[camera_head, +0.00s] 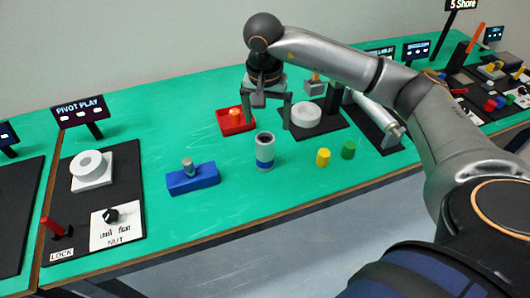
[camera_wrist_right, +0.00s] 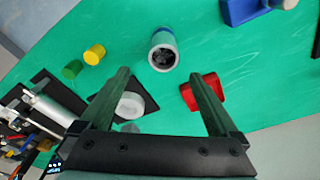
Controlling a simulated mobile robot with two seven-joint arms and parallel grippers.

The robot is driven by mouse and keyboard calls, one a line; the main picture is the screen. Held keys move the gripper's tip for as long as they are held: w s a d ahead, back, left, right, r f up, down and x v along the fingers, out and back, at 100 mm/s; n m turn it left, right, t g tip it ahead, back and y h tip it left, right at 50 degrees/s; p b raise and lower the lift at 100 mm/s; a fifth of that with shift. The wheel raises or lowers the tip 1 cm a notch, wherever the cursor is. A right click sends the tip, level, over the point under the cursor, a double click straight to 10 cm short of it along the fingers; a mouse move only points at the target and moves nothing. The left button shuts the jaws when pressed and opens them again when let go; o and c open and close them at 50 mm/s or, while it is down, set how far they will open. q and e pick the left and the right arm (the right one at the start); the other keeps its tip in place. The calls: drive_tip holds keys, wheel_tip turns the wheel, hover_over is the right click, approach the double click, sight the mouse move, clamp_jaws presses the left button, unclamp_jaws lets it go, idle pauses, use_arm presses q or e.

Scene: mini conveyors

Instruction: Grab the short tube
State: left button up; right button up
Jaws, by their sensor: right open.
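An upright hollow tube (camera_head: 264,152), grey and white with a blue band, stands on the green table in front of my right gripper (camera_head: 268,112). In the right wrist view the tube (camera_wrist_right: 163,52) shows its dark open end, just beyond the fingertips and between their lines. My right gripper (camera_wrist_right: 159,76) is open, with nothing between its fingers, and is apart from the tube. My left gripper is in neither view.
A red tray (camera_head: 234,124) holds an orange piece. A blue block (camera_head: 193,179) with a grey peg stands left of the tube. Yellow (camera_head: 323,157) and green (camera_head: 348,150) cylinders stand to its right. A white round part (camera_head: 306,116) sits behind.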

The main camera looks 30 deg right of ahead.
sight(265, 141)
drive_tip(key=f, duration=0.6)
drive_tip(key=shift+w+d+f+p, duration=0.2)
drive_tip(key=shift+p, duration=0.1)
drive_tip(key=shift+w+f+p, duration=0.15)
drive_tip(key=shift+f+p, duration=0.15)
drive_tip(key=shift+f, duration=1.1)
drive_tip(key=shift+w+f+p, duration=0.15)
drive_tip(key=shift+f+p, duration=0.1)
drive_tip(key=shift+f, duration=1.1)
drive_tip(key=shift+c, duration=0.4)
drive_tip(key=shift+r, duration=0.1)
clamp_jaws()
